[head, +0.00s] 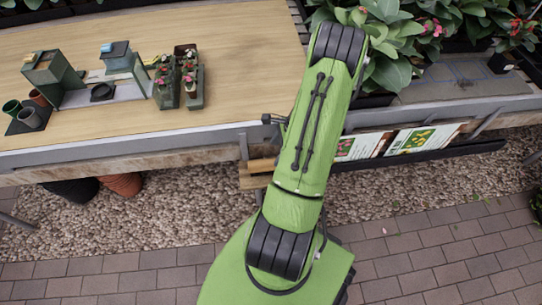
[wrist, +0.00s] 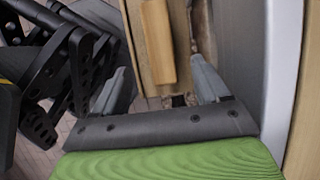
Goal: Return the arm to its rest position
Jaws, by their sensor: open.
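My green arm (head: 308,130) reaches from the bottom middle of the head view up across the bench's front edge, beside the plants. The arm hides most or all of my gripper there. In the wrist view my gripper (wrist: 160,66) shows two grey fingers spread apart, above a dark grey bar and my green wrist cover. A pale wooden piece (wrist: 152,42) shows between and beyond the fingers. I cannot tell how far it is from them, and I see no object gripped.
The wooden bench (head: 235,75) holds several potted plants (head: 180,80) and dark green devices (head: 52,75) at left. Leafy plants (head: 400,45) crowd the right of the arm. Wooden blocks (head: 258,172) sit under the bench edge. The brick paving (head: 440,255) at lower right is clear.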

